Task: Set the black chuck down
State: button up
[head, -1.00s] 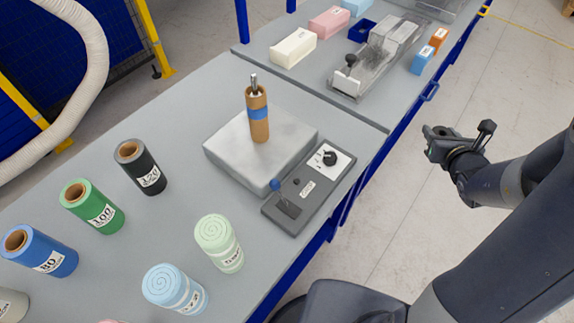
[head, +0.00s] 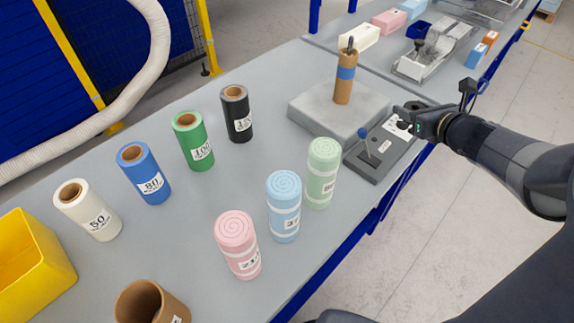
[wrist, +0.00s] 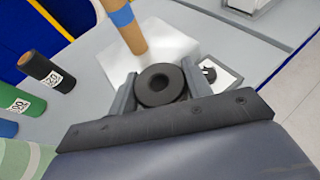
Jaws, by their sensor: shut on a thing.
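The black chuck (wrist: 160,85), a thick black ring with a round hole, sits between the two fingers of my gripper (wrist: 153,93) in the wrist view. The fingers are shut on it from both sides. In the head view my gripper (head: 412,113) is at the right, over or beside the far end of the grey control box; I cannot make out the chuck clearly there. The wrist view does not show whether the chuck touches anything below.
A light grey block (head: 315,112) bears a brown tube (head: 344,88) with a blue band. The control box (head: 375,160) has a blue-knobbed lever (head: 363,133). Foam rolls (head: 284,215) and labelled tubes (head: 195,140) stand left. A yellow bin (head: 35,270) is at lower left.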

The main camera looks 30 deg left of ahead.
jog(key=s+a+n+g+y+b, duration=0.2)
jog(key=a+b, duration=0.1)
jog(key=a, duration=0.4)
jog(key=s+a+n+g+y+b, duration=0.1)
jog(key=s+a+n+g+b, duration=0.15)
jog(key=a, duration=0.45)
notch_tip(320, 180, up, 2)
jog(key=n+g+y+b, duration=0.1)
jog(key=n+g+b, duration=0.2)
jog(key=n+g, duration=0.1)
send_over(304, 156)
jog(key=shift+m, duration=0.25)
notch_tip(304, 156, down, 18)
jog(key=b, duration=0.3)
jog(key=shift+s+r, duration=0.1)
jog(key=shift+r, duration=0.05)
jog(key=shift+f+b, duration=0.25)
jog(key=shift+b, duration=0.15)
jog(key=o, duration=1)
